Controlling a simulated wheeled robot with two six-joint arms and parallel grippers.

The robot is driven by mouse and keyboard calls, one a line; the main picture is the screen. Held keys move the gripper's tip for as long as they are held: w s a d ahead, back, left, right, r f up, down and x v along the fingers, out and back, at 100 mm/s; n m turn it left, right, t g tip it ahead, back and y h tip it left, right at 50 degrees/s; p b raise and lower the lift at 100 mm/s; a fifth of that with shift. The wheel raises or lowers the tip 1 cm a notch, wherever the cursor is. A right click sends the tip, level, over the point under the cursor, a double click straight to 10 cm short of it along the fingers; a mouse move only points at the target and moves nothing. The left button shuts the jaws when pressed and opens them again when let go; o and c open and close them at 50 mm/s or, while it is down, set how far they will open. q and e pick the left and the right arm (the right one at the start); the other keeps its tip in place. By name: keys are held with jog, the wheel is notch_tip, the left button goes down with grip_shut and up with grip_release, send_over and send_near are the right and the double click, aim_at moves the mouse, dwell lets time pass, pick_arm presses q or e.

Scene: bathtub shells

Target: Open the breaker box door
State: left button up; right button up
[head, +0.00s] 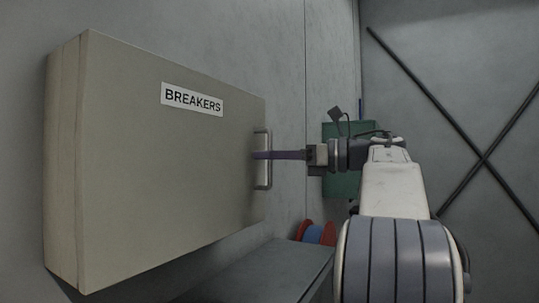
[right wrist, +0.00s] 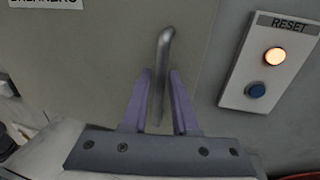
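The breaker box door (head: 165,170) is a beige panel with a "BREAKERS" label, and it looks closed in the head view. Its upright metal handle (head: 263,172) is near the right edge. My right gripper (head: 258,155) reaches in from the right, with its purple fingers at the handle. In the right wrist view the handle (right wrist: 164,50) stands between the two fingertips (right wrist: 160,73), with a small gap seeming to show on each side. The fingers look open around it. My left gripper is not in view.
A reset panel (right wrist: 240,88) with a lit orange button (right wrist: 275,56) and a blue button (right wrist: 256,90) is beside the door. A grey surface (head: 265,275) lies below the box. A red and blue spool (head: 317,233) and a green box (head: 340,185) are behind my arm.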

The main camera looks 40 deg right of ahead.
grip_shut()
dwell(1.3)
